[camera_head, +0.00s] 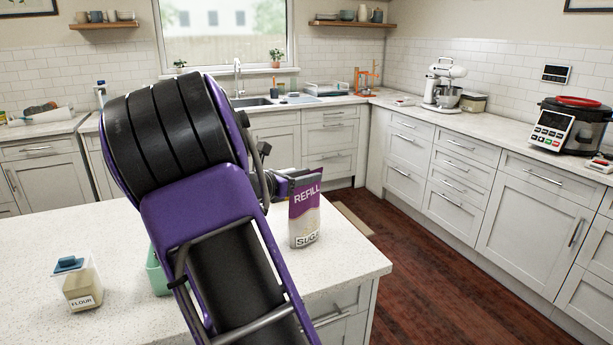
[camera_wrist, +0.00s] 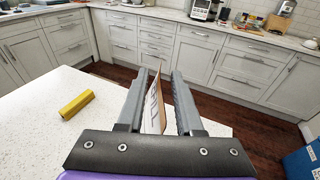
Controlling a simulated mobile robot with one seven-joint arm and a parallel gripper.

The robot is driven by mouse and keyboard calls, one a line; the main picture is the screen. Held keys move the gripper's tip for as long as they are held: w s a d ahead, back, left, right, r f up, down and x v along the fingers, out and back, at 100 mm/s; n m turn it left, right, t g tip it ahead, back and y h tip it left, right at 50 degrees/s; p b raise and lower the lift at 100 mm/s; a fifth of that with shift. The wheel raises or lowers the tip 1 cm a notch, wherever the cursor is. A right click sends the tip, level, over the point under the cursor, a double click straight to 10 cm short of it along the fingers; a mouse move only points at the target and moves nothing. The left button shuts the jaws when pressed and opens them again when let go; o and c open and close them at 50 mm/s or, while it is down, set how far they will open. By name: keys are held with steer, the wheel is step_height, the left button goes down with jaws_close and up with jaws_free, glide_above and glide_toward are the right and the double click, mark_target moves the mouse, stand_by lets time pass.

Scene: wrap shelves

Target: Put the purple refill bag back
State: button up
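The purple refill bag (camera_head: 304,212) stands upright on the island counter, near its right edge. It is purple at the top and pale below, with "REFILL" on it. In the wrist view the bag (camera_wrist: 154,106) shows nearly edge-on between the two fingers of my gripper (camera_wrist: 158,82). The fingers are apart, with a clear gap between the bag and the right finger; I cannot tell whether the left finger touches it. In the head view my gripper (camera_head: 285,182) is beside the bag's upper left, mostly hidden behind my arm.
A flour jar (camera_head: 82,287) with a blue lid stands on the island counter (camera_head: 40,245), left of a green container (camera_head: 156,272) partly hidden by my arm. A yellow block (camera_wrist: 76,104) lies on the counter in the wrist view. Wooden floor (camera_head: 425,270) lies right of the island.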

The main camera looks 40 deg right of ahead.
steer(key=shift+r, duration=0.25)
steer(key=p+v, duration=0.1)
steer(key=v, duration=1.1)
steer(key=shift+f, duration=0.15)
